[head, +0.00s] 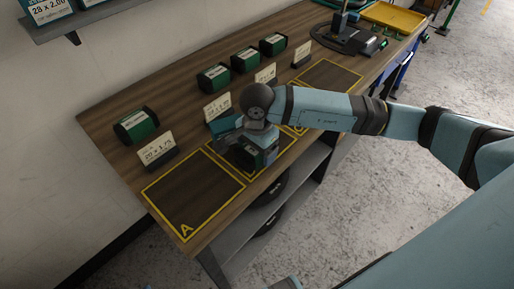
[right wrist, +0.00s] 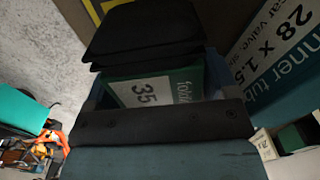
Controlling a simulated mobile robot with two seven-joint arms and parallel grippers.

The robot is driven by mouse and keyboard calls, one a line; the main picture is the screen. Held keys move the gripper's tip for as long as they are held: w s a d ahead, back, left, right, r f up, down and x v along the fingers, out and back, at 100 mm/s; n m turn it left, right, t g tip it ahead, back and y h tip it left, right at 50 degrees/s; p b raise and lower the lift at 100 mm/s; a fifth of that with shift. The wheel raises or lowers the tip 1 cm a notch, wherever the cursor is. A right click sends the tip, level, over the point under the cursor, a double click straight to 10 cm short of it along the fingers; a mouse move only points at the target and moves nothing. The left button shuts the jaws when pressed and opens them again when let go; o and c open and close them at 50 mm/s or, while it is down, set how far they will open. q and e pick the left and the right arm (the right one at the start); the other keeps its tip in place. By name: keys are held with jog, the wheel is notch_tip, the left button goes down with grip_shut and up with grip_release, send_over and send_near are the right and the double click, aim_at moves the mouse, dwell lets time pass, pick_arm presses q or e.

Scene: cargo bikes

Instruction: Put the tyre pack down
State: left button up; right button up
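The tyre pack (head: 264,157) is at my right gripper (head: 250,150), over the second yellow-outlined field of the wooden bench. In the right wrist view the pack (right wrist: 150,88) has a green band with a white label reading 35 and black folded parts. The bluish fingers of the right gripper (right wrist: 155,95) lie close along both sides of it and look shut on it. The pack is low, at or just above the bench top; I cannot tell whether it touches. The left gripper is not in view.
The field marked A (head: 192,200) is empty, as is the far outlined field (head: 330,75). Size cards (head: 157,148) and several green-black packs (head: 137,126) stand along the back. A yellow tray (head: 394,18) is at the far end. A lower shelf (head: 262,225) holds dark round items.

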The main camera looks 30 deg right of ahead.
jog(key=shift+o, duration=0.5)
jog(key=shift+r, duration=0.15)
jog(key=shift+r, duration=0.25)
notch_tip(320, 180, up, 12)
jog(key=shift+f, duration=0.15)
jog(key=shift+f, duration=0.1)
